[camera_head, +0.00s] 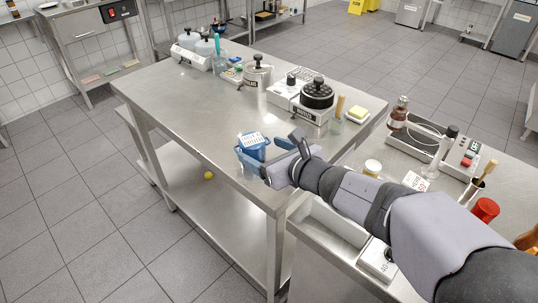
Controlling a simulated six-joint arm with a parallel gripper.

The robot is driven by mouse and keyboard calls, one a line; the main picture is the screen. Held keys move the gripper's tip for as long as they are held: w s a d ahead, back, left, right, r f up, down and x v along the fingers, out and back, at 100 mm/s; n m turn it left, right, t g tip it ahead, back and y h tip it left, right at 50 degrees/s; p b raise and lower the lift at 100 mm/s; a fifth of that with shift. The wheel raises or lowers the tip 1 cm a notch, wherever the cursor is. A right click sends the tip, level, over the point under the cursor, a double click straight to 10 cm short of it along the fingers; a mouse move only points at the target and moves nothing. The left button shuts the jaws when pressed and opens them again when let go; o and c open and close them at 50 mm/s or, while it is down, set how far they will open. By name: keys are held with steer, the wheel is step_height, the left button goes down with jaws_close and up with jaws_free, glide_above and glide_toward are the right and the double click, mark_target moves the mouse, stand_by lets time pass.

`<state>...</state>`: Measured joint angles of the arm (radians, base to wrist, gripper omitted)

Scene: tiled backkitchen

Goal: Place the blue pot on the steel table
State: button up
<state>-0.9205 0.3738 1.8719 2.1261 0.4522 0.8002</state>
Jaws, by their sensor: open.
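A small blue pot-like container (254,151) with a pale, patterned top shows at the front edge of the steel table (190,107). My gripper (259,156) reaches in from the right, its fingers open on either side of the blue container. The lower part of the container is hidden by a finger. I cannot tell whether it touches the tabletop or the fingers.
The left and middle tabletop is clear. A second counter (405,155) with bottles and devices stands right.

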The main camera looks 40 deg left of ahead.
steer(key=shift+v, duration=1)
